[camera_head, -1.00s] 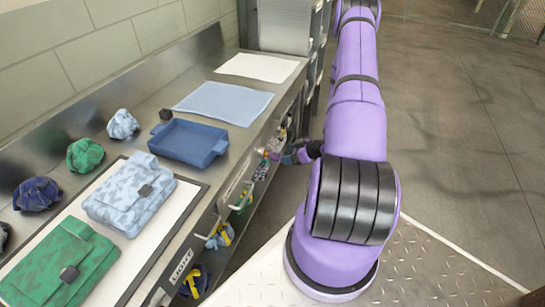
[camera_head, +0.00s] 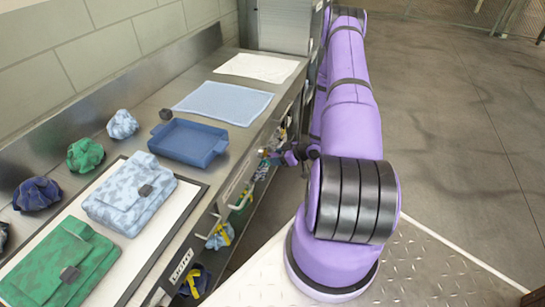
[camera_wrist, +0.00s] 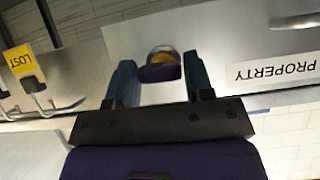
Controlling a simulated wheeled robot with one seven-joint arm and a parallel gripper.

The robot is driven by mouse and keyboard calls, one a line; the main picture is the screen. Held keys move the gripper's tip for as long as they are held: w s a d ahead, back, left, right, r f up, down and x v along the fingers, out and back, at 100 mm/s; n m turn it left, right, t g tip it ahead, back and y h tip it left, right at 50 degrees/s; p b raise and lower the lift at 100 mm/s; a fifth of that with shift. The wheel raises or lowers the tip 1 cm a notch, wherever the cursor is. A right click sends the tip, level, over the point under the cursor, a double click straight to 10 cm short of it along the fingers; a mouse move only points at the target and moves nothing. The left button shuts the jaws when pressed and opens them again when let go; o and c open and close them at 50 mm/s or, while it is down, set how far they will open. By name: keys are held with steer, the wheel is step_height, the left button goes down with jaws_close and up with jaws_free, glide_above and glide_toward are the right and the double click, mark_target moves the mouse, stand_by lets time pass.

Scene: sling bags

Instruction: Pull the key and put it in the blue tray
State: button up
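The blue tray (camera_head: 188,142) sits on the metal counter and looks empty. A small purple and yellow piece with a silvery round part (camera_wrist: 161,70), which looks like the key in its lock, shows on the drawer front in the wrist view. My gripper (camera_wrist: 160,75) is open, its two dark fingers on either side of that piece. I cannot tell whether the fingers touch it. In the head view my gripper (camera_head: 273,155) is at the counter's front face, right of the tray. The key's shaft is hidden.
A light blue sling bag (camera_head: 130,195) and a green one (camera_head: 62,265) lie on a board left of the tray. A blue cloth (camera_head: 222,103) lies behind it. Handles and a yellow LOST tag (camera_wrist: 22,60) stick out from the front.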

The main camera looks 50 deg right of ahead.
steer(key=c, duration=0.5)
steer(key=shift+s, duration=0.1)
steer(key=shift+s+d, duration=0.35)
steer(key=shift+s, duration=0.5)
steer(key=shift+s+d, duration=0.4)
steer(key=shift+s, duration=0.5)
steer(key=shift+s+d, duration=0.35)
steer(key=shift+s, duration=0.5)
steer(key=shift+s+d, duration=0.25)
steer(key=shift+s, duration=0.35)
steer(key=shift+s+d, duration=0.25)
steer(key=shift+s, duration=0.4)
steer(key=shift+s+d, duration=0.25)
steer(key=shift+s, duration=0.35)
